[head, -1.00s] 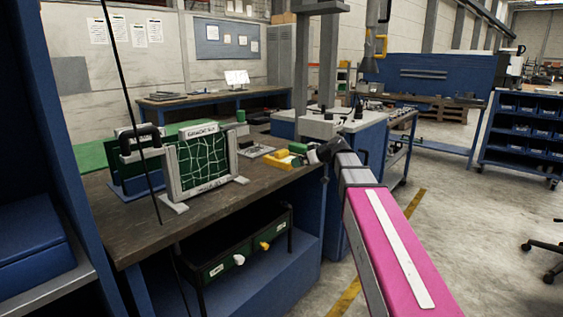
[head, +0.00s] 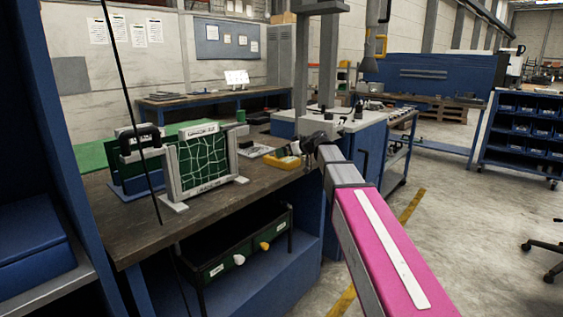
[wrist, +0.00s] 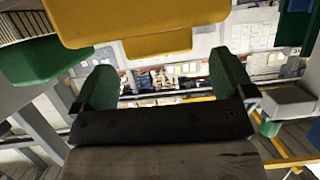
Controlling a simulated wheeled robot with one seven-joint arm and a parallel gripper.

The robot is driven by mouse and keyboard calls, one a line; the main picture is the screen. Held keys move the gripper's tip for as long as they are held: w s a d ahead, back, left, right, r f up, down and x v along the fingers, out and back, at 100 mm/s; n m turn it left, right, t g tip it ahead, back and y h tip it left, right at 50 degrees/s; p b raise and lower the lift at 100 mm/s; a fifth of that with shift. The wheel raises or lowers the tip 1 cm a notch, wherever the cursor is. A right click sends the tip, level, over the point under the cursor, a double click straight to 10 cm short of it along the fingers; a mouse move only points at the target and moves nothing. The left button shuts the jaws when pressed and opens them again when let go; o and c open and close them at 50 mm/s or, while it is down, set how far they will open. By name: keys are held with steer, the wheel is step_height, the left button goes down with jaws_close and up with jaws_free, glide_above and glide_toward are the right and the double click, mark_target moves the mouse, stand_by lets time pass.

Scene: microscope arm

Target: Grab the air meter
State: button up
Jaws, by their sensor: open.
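A yellow object (head: 282,162), which I take to be the air meter, lies on the workbench near its right end in the head view. My gripper (head: 312,145) is close beside it on the right; its fingertips are hard to make out there. In the wrist view my gripper (wrist: 163,61) is open, with two green fingers spread apart on a dark palm. A large yellow body (wrist: 140,22) fills the top of that view, just beyond the fingertips. I cannot tell whether it touches them. Nothing is held between the fingers.
The workbench (head: 135,228) carries a framed green panel (head: 202,160) at left and a small grey item (head: 256,150) behind the yellow object. A white-topped blue cabinet (head: 352,125) stands behind my gripper. The floor (head: 455,235) at right is mostly clear.

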steer(key=x, duration=0.3)
steer(key=shift+w, duration=0.1)
steer(key=c, duration=1.1)
steer(key=shift+r, duration=0.1)
